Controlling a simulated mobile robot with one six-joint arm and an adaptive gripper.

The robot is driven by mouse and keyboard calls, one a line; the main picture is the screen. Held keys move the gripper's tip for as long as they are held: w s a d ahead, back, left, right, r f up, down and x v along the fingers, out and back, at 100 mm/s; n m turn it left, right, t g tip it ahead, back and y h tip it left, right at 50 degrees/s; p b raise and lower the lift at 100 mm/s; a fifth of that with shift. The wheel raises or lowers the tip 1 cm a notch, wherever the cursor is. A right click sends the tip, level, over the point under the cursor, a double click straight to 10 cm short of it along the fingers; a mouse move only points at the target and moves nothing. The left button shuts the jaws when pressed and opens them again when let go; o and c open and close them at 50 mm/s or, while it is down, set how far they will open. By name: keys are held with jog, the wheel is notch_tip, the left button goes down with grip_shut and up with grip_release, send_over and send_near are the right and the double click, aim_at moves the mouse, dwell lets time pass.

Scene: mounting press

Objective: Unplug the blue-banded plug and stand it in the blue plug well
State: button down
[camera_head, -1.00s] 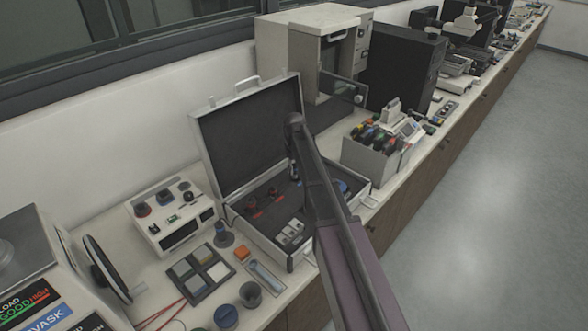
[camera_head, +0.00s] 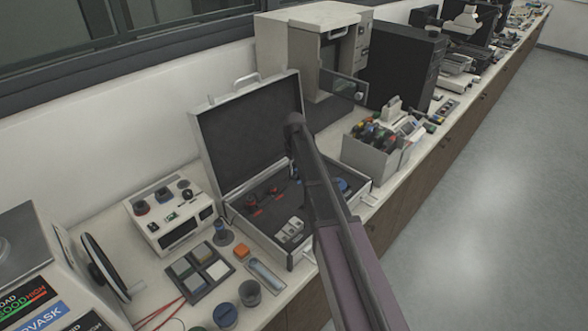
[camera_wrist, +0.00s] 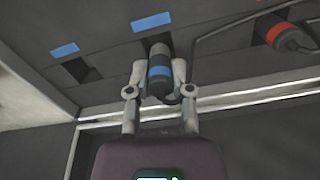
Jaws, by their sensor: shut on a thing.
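In the wrist view, my gripper (camera_wrist: 158,92) is shut on the blue-banded plug (camera_wrist: 159,56), a dark cylinder with a bright blue band. The plug's far end is at a dark slot below a blue label (camera_wrist: 151,22); I cannot tell whether it is inside the slot or just in front. Another blue label (camera_wrist: 64,51) with a dark opening (camera_wrist: 80,70) lies to the left. In the head view, my arm reaches over the open case (camera_head: 250,135) and hides the gripper and the held plug. I cannot make out which opening is the blue plug well.
A red-banded plug (camera_wrist: 286,36) with a dark cable lies at the right of the wrist view. In the head view, a grey bin of colored-handled tools (camera_head: 372,155) stands right of the case. A tray of square pads (camera_head: 200,272) and a cup (camera_head: 249,292) stand at lower left.

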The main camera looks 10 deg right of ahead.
jog(key=shift+f+b, duration=1.05)
jog(key=shift+f, duration=0.1)
dwell(0.7)
jog(key=shift+c, duration=2.2)
grip_release()
jog(key=o, duration=0.4)
jog(key=shift+o, duration=0.2)
jog(key=shift+r, duration=0.15)
notch_tip(320, 180, up, 7)
jog(key=p, duration=0.7)
jog(key=shift+r+p, duration=0.2)
jog(key=shift+p, duration=0.1)
